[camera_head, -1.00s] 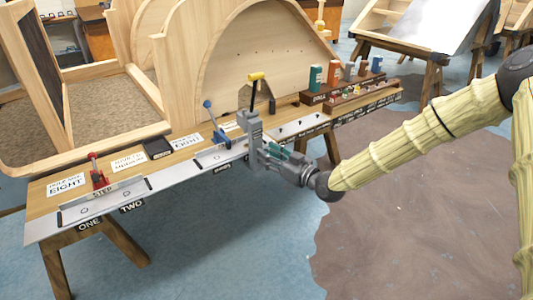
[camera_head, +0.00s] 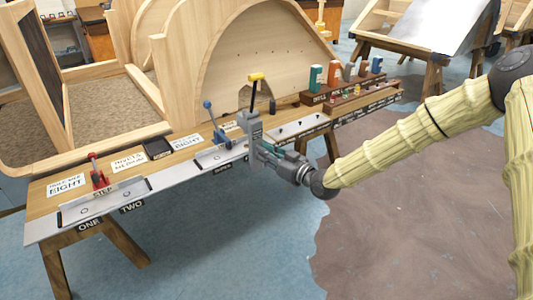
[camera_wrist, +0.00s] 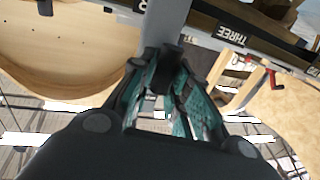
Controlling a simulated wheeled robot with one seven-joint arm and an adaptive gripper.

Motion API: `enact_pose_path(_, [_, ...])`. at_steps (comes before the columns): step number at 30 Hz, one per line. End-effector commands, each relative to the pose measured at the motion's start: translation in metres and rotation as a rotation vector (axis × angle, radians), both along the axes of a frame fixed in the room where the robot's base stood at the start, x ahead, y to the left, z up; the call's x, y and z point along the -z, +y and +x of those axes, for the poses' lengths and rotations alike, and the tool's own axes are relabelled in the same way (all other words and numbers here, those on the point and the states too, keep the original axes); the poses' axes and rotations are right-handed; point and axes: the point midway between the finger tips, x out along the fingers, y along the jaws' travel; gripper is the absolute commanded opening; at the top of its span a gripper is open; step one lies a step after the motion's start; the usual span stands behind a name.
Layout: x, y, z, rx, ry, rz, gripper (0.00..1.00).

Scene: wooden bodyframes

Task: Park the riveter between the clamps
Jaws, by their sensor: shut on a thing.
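My gripper (camera_head: 259,148) is at the front edge of the bench, shut on a grey upright tool (camera_head: 250,128), which I take for the riveter. In the wrist view, my gripper (camera_wrist: 168,82) closes on a dark part below a grey bar (camera_wrist: 166,24). A yellow-topped black lever (camera_head: 256,77) rises right behind the tool; I cannot tell whether it is part of it. A blue-handled clamp (camera_head: 209,108) stands just left of the tool, and a red clamp (camera_head: 97,174) is at the far left. The tool's base is partly hidden.
The bench (camera_head: 44,207) has a metal front strip and labelled stations. A black tray (camera_head: 157,148) and paper signs lie on it. Racks of coloured items (camera_head: 346,92) stand at the right end. A wooden bodyframe (camera_head: 200,60) rises behind. Open floor lies in front.

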Motion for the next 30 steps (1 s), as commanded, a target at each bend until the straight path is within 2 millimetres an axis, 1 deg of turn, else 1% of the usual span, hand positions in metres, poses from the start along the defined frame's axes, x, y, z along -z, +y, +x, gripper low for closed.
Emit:
enact_pose_path(5, [0.001,0.012,-0.009,-0.005,0.001,-0.001,0.0])
enact_pose_path(8, [0.001,0.026,-0.019,-0.007,0.003,0.0,0.0])
enact_pose_path(11, [0.001,0.046,-0.033,-0.008,0.003,0.0,0.0])
enact_pose_path(18, [0.002,0.103,-0.076,-0.009,0.003,-0.002,0.0])
enact_pose_path(24, [0.001,0.149,-0.109,-0.009,0.003,-0.002,0.0])
enact_pose_path(30, [0.001,0.184,-0.135,-0.007,0.002,-0.001,0.0])
